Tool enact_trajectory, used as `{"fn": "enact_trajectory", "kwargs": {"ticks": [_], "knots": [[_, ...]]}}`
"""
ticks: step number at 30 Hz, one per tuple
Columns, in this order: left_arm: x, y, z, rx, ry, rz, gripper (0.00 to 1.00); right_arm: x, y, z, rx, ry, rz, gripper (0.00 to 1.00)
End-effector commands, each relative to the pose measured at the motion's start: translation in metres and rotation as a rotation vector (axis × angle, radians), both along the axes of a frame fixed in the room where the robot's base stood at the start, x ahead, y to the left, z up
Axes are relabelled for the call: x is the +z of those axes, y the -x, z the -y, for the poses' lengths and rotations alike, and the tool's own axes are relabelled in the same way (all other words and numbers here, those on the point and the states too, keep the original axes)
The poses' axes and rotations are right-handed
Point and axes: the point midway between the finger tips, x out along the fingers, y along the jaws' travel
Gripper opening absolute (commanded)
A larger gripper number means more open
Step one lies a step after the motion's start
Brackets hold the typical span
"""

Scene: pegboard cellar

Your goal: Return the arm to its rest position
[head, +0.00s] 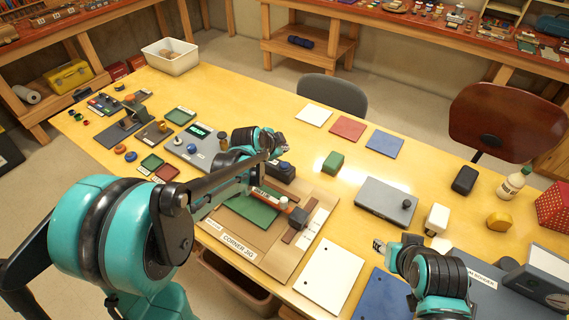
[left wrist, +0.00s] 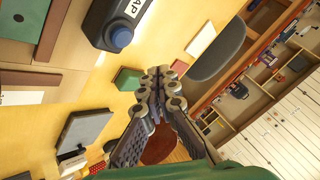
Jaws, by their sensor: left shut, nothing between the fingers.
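My left arm reaches in from the left in the head view, over the yellow table. Its gripper (head: 277,146) is above the back middle of the table, close to the black box with a blue button (head: 281,170). In the left wrist view the fingers of this gripper (left wrist: 160,74) are together, with nothing between them. My right gripper (head: 380,246) shows small at the lower right, low over the table by the blue mat. Its fingers are too small to judge.
A corner jig board (head: 240,245) with a green plate (head: 251,206) lies below my left forearm. A green block (head: 333,162) and a grey box (head: 386,200) stand to the right. A white bin (head: 170,56) is at the far left. Bare tabletop lies around the green block.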

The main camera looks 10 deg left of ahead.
Motion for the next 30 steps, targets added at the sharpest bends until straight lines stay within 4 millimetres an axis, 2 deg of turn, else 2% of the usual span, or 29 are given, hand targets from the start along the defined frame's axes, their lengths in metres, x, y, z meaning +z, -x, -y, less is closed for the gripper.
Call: {"fn": "enact_trajectory", "kwargs": {"ticks": [13, 17, 20, 24, 30], "knots": [[0.000, 0.000, 0.000, 0.001, 0.001, 0.000, 0.00, 0.000, 0.000, 0.000, 0.000, 0.000, 0.000, 0.40], [0.008, 0.014, -0.001, 0.032, 0.021, -0.016, 0.00, 0.000, 0.000, 0.000, 0.000, 0.000, 0.000, 0.40], [0.022, 0.042, -0.004, 0.106, 0.068, -0.049, 0.00, 0.000, 0.000, 0.000, 0.000, 0.000, 0.000, 0.40], [0.041, 0.103, -0.011, 0.270, 0.168, -0.114, 0.00, 0.000, 0.000, 0.000, 0.000, 0.000, 0.000, 0.40], [0.047, 0.194, -0.024, 0.529, 0.310, -0.190, 0.00, 0.000, 0.000, 0.000, 0.000, 0.000, 0.000, 0.40]]}}
